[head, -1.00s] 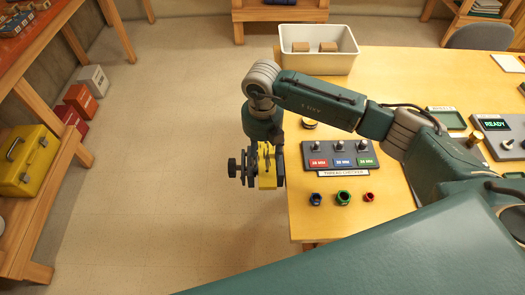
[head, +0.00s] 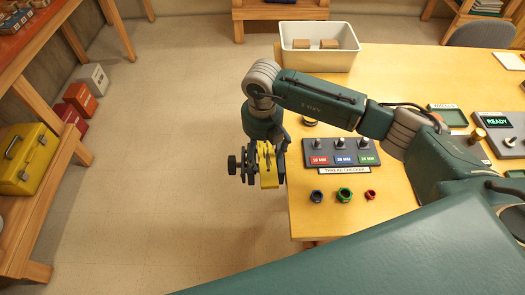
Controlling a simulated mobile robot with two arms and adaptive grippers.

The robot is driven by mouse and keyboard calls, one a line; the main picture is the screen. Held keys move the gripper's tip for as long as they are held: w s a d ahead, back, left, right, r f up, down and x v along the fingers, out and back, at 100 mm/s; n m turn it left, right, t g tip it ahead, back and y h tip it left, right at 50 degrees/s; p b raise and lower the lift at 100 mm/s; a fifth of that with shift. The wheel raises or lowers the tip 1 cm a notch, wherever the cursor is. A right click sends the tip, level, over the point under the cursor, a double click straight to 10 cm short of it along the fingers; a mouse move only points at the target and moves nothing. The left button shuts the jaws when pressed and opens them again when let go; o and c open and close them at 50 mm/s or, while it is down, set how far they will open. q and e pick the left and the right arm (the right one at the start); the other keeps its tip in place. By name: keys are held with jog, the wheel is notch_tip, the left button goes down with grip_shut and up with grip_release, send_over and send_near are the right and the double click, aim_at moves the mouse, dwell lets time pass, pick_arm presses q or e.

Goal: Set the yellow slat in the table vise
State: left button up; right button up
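The yellow slat (head: 268,180) is upright at the left edge of the table, below my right gripper (head: 267,152). The dark table vise (head: 247,165), with a black knob on its left, is at the same edge. The slat is at the vise's right side, against or between its jaws; I cannot tell how deep it sits. My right gripper points down over the slat, with a finger in front of its upper part. Whether the fingers are closed on it is unclear. My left gripper is out of view.
On the table (head: 390,220) stand a thread checker (head: 342,155) with several coloured nuts before it, and a cream bin (head: 318,62) holding two wooden blocks. A grey device reading READY (head: 497,123) is at the right. The floor left of the table is clear.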

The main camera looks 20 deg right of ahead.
aim_at(263, 156)
jog(key=shift+s+f, duration=0.2)
jog(key=shift+s, duration=0.05)
jog(key=shift+r, duration=0.15)
jog(key=shift+r+p, duration=0.5)
jog(key=shift+p, duration=0.15)
notch_tip(263, 156, up, 12)
jog(key=b, duration=0.2)
jog(key=shift+w+r, duration=0.15)
jog(key=shift+w, duration=0.1)
